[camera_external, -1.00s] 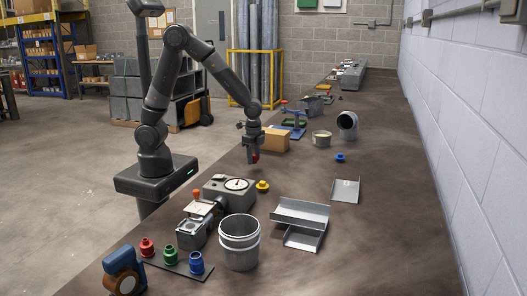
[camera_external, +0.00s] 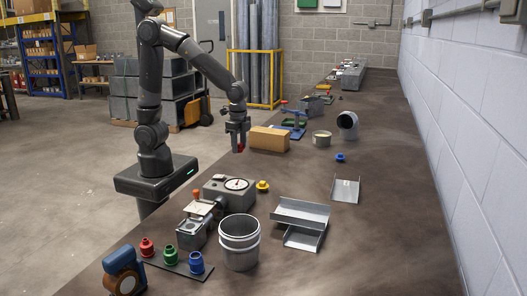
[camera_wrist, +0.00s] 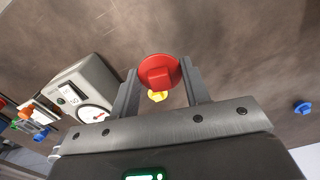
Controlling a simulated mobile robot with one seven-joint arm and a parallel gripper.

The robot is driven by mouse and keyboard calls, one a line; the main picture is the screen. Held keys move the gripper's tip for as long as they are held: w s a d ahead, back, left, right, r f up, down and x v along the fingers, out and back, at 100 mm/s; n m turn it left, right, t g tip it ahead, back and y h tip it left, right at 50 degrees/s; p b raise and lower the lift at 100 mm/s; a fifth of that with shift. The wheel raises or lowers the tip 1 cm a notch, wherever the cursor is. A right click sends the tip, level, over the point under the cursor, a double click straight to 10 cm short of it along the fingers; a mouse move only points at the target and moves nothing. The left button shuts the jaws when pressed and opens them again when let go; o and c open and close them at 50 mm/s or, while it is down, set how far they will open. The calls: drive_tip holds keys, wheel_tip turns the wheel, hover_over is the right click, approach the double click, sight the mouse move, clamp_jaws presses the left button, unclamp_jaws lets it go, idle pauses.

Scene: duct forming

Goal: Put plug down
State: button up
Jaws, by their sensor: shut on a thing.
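My gripper (camera_external: 240,147) is shut on a red plug (camera_wrist: 158,72), which sits between the two fingertips in the wrist view. In the external view the red plug (camera_external: 240,149) shows small at the fingertips, and the gripper points down above the left part of the bench, left of the cardboard box. A yellow plug (camera_external: 262,186) stands on the bench beside the grey gauge machine (camera_external: 228,190); it also shows below the red plug in the wrist view (camera_wrist: 157,97). A blue plug (camera_external: 340,157) lies farther right on the bench.
A cardboard box (camera_external: 269,138) stands just right of my gripper. A grey bucket (camera_external: 239,250), bent metal sheets (camera_external: 300,212) and a strip holding red, green and blue plugs (camera_external: 179,266) are at the front. The bench (camera_external: 385,215) is clear at the right.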

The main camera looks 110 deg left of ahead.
drive_tip(key=w+a+r+n, duration=0.1)
drive_tip(key=a+r, duration=0.3)
drive_tip(key=a, duration=0.8)
drive_tip(key=w+a+r+n, duration=0.15)
drive_tip(key=a+r, duration=0.35)
drive_tip(key=a, duration=0.7)
hover_over(270, 131)
drive_tip(key=shift+m, duration=0.25)
wheel_tip(270, 131, down, 7)
drive_tip(key=shift+s+d+r, duration=0.1)
drive_tip(key=shift+s+r, duration=0.05)
drive_tip(key=shift+a+f, duration=0.35)
drive_tip(key=shift+a, duration=0.05)
drive_tip(key=shift+f, duration=1.9)
drive_tip(key=shift+f, duration=0.15)
drive_tip(key=o, duration=0.9)
drive_tip(key=shift+o, duration=0.2)
